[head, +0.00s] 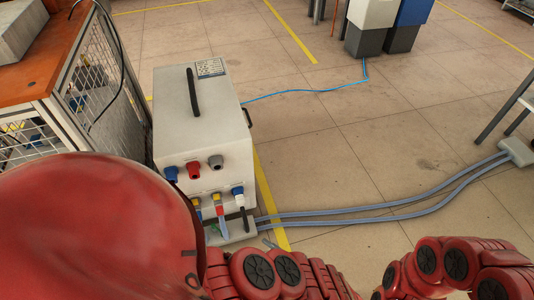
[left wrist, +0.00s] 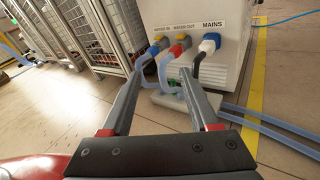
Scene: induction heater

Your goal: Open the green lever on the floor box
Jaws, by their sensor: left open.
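The floor box (head: 240,230) is a low pale grey block on the floor at the foot of the white heater cabinet. It also shows in the left wrist view (left wrist: 205,118), partly behind my fingers. A small green part, seemingly the green lever (left wrist: 179,95), shows between the hoses on this box, largely hidden. My left gripper (left wrist: 161,73) is open, its two grey fingers apart and pointing toward the hoses and box. Nothing is clearly held between them. In the head view I cannot make out its fingers. My right gripper is not in view; only red arm links show at the lower right.
The white cabinet (head: 202,110) has coloured plugs on its front. Two grey-blue hoses (head: 385,212) run right across the floor from the box. A wire-mesh bench (head: 98,60) stands at left. Tiled floor (head: 350,150) is open at centre right.

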